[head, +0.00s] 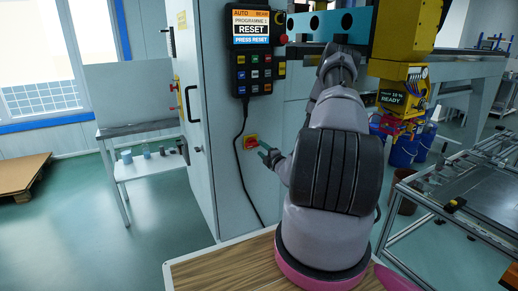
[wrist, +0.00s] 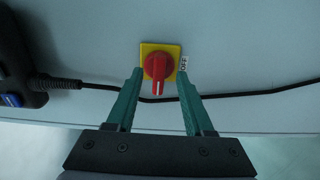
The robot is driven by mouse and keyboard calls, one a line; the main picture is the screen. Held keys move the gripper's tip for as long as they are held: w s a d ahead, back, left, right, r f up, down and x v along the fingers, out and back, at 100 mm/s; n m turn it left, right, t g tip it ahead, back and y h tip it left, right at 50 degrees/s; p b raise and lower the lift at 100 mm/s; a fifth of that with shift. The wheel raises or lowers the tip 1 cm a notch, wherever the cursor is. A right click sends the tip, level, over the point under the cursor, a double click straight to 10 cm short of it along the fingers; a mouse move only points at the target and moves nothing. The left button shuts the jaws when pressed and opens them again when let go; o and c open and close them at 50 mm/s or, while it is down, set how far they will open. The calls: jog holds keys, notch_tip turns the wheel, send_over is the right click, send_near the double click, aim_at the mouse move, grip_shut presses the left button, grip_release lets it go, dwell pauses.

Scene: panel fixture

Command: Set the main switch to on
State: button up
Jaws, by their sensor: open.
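The main switch (wrist: 157,68) is a red rotary knob on a yellow square plate on the pale cabinet panel. An "OFF" label sits beside the plate at its right in the wrist view. The switch also shows low on the cabinet side in the head view (head: 251,141). My gripper (wrist: 158,78) has two green fingers, open, one on each side of the knob. Whether they touch the knob or the panel cannot be told. In the head view my gripper (head: 265,150) reaches left to just beside the switch, with the arm in front of the cabinet.
A yellow unit (head: 402,93) reading "READY" is at the right.

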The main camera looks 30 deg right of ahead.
jog(key=s, duration=0.7)
jog(key=shift+s, duration=0.3)
jog(key=shift+d, duration=0.1)
